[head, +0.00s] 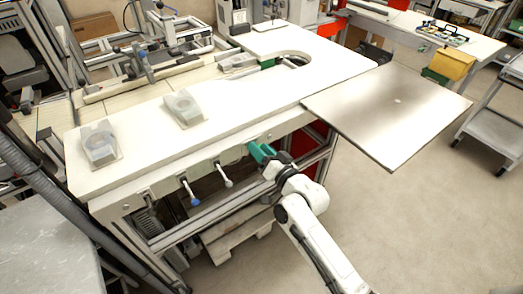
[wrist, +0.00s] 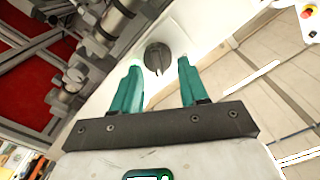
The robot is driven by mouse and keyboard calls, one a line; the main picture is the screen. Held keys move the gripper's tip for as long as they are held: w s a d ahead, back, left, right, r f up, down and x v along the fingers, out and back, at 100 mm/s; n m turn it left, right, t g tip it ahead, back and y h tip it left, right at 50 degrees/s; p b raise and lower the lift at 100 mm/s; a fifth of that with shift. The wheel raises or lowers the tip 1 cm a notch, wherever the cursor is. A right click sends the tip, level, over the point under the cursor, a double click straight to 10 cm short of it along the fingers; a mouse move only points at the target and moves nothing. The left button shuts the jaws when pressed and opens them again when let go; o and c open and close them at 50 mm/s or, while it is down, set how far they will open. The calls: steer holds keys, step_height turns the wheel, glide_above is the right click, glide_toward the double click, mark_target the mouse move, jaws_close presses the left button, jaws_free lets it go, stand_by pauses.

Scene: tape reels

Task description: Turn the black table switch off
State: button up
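The black table switch (wrist: 157,57) is a round rotary knob on the white table front, seen in the wrist view. It lies just beyond and between my fingertips, with a gap on either side. My gripper (wrist: 160,68) has teal fingers that are spread apart with nothing held between them. In the head view my gripper (head: 262,152) is at the front edge of the white table (head: 245,100), pointing at its front face. I cannot make out the switch there; the gripper seems to hide it.
A blue-tipped lever (head: 191,192) and a white-tipped lever (head: 223,174) stick out of the table front, left of my gripper. A metal plate (head: 390,110) juts out at the right. The floor (head: 410,220) at the right is clear. A red button (wrist: 307,13) shows in the wrist view.

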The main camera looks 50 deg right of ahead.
steer(key=c, duration=0.7)
steer(key=shift+n, duration=0.3)
steer(key=shift+w+a+n+b, duration=0.1)
steer(key=shift+a+n+b, duration=0.3)
steer(key=shift+n, duration=1.8)
steer(key=shift+w+a+n+b, duration=0.15)
steer(key=shift+n+b, duration=0.5)
steer(key=shift+n, duration=1.55)
steer(key=shift+s+a+n+b, duration=0.1)
steer(key=shift+a+n+b, duration=0.3)
steer(key=shift+n, duration=1.8)
steer(key=shift+d, duration=0.15)
steer(key=o, duration=1)
